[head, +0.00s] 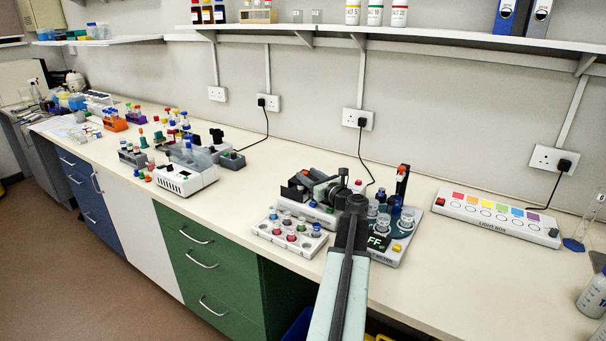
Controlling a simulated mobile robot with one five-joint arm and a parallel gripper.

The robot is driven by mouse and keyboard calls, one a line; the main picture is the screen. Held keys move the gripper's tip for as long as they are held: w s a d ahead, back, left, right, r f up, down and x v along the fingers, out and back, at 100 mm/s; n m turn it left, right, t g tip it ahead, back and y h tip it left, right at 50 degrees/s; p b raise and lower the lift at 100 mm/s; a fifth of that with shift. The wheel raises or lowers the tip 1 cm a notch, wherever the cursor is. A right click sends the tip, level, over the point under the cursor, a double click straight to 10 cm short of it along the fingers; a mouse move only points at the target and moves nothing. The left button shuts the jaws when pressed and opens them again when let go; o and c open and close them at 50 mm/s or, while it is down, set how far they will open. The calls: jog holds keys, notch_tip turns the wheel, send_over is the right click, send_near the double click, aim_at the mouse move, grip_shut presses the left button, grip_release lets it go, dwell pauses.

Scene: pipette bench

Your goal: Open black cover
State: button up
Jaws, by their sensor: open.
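A grey meter (393,257) with a dark display reading "FF" stands on the bench at centre right, with vials in wells on its right part. A black part (293,192) at the left end of this equipment looks like the black cover; its edges and whether it is shut are hard to tell. Contact cannot be told.
A white vial rack (268,229) stands just left of the meter. A light box (497,218) lies to the right. A white device (186,181) and several coloured tubes stand further left. A shelf (400,39) runs above.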

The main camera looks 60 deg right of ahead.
jog(key=x, duration=0.2)
jog(key=shift+w, duration=0.3)
grip_shut()
dwell(1.1)
